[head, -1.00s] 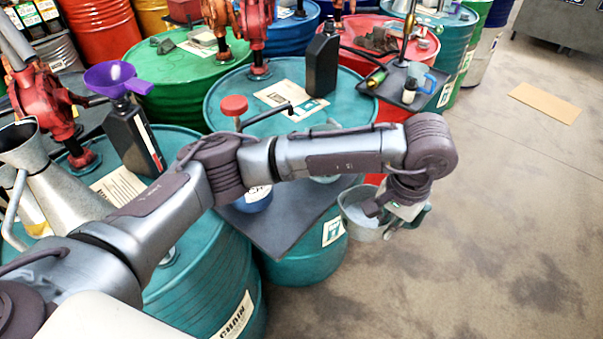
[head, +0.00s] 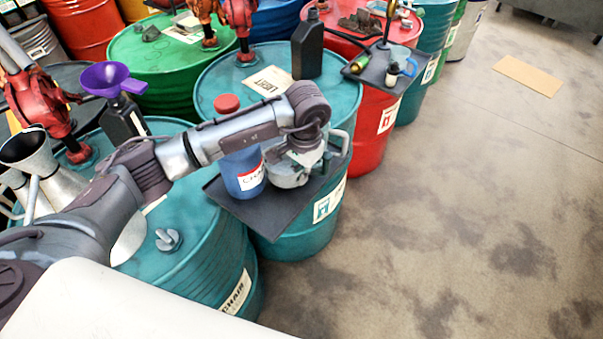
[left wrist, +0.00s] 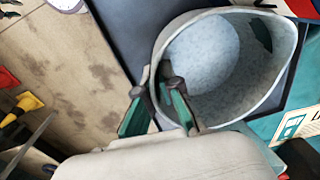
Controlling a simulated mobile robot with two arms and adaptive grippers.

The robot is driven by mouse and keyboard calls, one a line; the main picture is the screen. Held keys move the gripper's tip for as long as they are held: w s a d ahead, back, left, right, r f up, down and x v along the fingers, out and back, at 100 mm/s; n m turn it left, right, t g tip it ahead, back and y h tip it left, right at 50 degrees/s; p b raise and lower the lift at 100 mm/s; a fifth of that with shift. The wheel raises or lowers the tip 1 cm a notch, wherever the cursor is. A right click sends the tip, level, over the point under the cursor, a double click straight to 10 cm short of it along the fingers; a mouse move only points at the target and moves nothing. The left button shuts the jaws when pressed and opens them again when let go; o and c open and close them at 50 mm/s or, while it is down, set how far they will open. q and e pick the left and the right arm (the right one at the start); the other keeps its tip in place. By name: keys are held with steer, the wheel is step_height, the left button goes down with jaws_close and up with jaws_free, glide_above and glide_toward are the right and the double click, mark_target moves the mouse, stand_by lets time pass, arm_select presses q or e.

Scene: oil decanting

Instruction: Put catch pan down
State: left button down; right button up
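The catch pan (head: 287,177) is a round grey metal pan. It is over the dark flat tray (head: 265,222) at the edge of a teal drum, right beside the blue bottle. In the left wrist view the pan (left wrist: 200,60) opens toward the camera, with the dark tray behind it. My left gripper (left wrist: 157,88) has one finger on each side of the pan's near wall and is shut on it. In the head view the left gripper (head: 306,160) is partly hidden by its own wrist. Whether the pan touches the tray I cannot tell. My right gripper is not in view.
The blue bottle (head: 243,178) with a red cap stands on the tray, left of the pan. A black bottle (head: 307,50) stands on the drum behind. A purple funnel (head: 112,80) is at the left.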

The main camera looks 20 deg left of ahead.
arm_select(q)
steer(key=shift+f, duration=1)
steer(key=c, duration=1.3)
jaws_free()
